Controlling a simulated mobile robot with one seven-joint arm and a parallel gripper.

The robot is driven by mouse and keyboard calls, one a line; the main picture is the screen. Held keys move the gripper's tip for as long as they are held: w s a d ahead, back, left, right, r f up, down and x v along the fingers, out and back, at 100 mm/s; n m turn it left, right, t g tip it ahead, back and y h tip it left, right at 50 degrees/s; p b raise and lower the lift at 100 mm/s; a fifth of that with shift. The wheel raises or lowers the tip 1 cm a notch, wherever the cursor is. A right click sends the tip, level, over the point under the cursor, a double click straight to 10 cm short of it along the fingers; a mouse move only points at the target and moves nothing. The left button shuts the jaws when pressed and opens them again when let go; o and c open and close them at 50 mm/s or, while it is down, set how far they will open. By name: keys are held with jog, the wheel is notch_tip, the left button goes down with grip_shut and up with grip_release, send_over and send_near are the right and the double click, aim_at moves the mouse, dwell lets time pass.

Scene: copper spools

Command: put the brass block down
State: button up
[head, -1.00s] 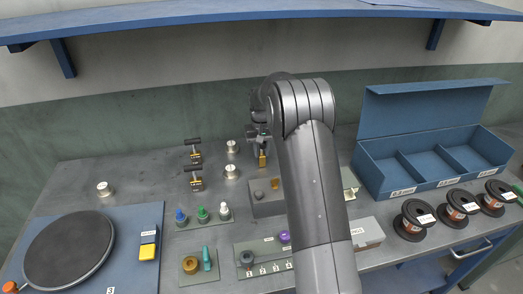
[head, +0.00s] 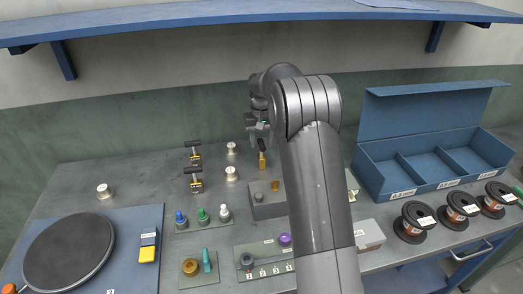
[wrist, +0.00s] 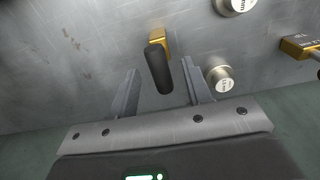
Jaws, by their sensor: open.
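The brass block (head: 262,161) with its black upright handle stands on the grey bench top, behind the grey stand. In the wrist view the brass block (wrist: 157,36) and its dark handle show ahead of my fingers. My gripper (head: 257,128) is above the block, partly hidden by my arm. In the wrist view my gripper (wrist: 160,66) is open, with a finger on either side of the handle and a gap at each side. Nothing is held.
Two similar black-handled brass pieces (head: 195,180) and silver weights (head: 231,173) stand to the left. The grey stand (head: 268,209) is in front. A blue compartment box (head: 372,172) and copper spools (head: 413,222) are right. A blue shelf (head: 200,17) hangs above.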

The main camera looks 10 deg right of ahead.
notch_tip(320, 180, up, 6)
jog(key=shift+r, duration=0.25)
jog(key=s+a+r+t, duration=0.1)
jog(key=s+r, duration=0.5)
jog(key=s, duration=0.4)
jog(key=s+r+t, duration=0.2)
jog(key=s+r, duration=0.5)
jog(key=s, duration=0.3)
jog(key=s+f+t, duration=0.1)
jog(key=s+f, duration=0.1)
jog(key=s, duration=0.9)
jog(key=s+a+f+t, duration=0.1)
jog(key=s+f, duration=0.2)
jog(key=s, duration=0.8)
jog(key=shift+s+t, duration=0.25)
jog(key=shift+t, duration=0.05)
jog(key=shift+o, duration=0.3)
jog(key=o, duration=0.7)
jog(key=shift+c, duration=0.2)
